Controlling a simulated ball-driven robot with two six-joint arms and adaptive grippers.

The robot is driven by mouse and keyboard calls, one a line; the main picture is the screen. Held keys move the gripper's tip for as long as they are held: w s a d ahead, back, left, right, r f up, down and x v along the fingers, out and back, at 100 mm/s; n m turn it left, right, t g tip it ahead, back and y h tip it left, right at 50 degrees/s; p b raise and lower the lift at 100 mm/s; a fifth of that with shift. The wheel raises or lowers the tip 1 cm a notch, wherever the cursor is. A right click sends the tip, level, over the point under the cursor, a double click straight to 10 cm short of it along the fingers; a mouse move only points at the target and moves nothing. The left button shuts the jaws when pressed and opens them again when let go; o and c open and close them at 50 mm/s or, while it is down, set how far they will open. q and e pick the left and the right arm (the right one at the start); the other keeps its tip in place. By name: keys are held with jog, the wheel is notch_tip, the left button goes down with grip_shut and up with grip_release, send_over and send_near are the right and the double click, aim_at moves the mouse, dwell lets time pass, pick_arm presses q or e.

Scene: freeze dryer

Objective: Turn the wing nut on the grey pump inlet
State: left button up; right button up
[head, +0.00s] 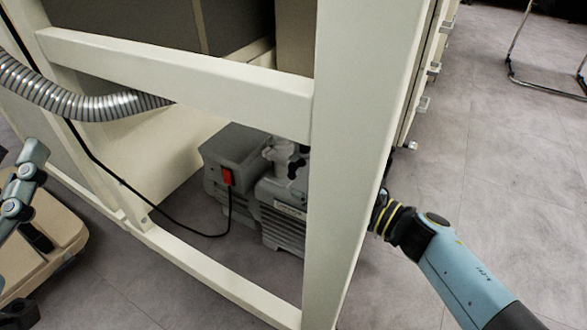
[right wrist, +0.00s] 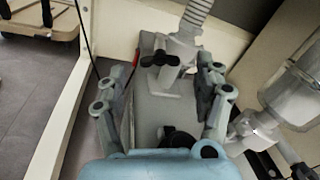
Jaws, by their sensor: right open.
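The grey pump (head: 285,215) with a red switch stands on the floor behind the white frame. Its light grey inlet (head: 278,152) rises from the top, with the dark wing nut (head: 297,165) at its right side, partly hidden by the post. In the right wrist view the black wing nut (right wrist: 160,60) lies across the inlet (right wrist: 183,50). My right gripper (right wrist: 166,72) is open, one finger either side of the pump top, with the wing nut ahead between the fingertips; contact cannot be told. The post hides its fingers in the head view. My left gripper (head: 22,195) is partly cut off at the left edge.
The white frame's post (head: 345,180) and lower rail (head: 215,280) stand before the pump. A corrugated metal hose (head: 85,102) and a black cable (head: 110,172) run nearby. A wooden dolly (head: 60,240) is at left. Clear floor (head: 500,150) lies right.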

aim_at(300, 171)
jog(key=b+x, duration=0.1)
jog(key=x, duration=0.4)
jog(key=shift+d, duration=0.1)
jog(key=shift+w+a, duration=0.15)
jog(key=shift+a, duration=0.05)
pick_arm(q)
notch_tip(300, 171, up, 8)
jog(key=d+m+t+h, duration=0.1)
jog(key=m+t+h, duration=0.1)
jog(key=t+h, duration=0.1)
jog(key=shift+s+r+t, duration=0.15)
jog(key=shift+s+t, duration=0.25)
jog(key=shift+s, duration=0.05)
pick_arm(e)
jog(key=shift+c, duration=0.4)
jog(key=c, duration=1.2)
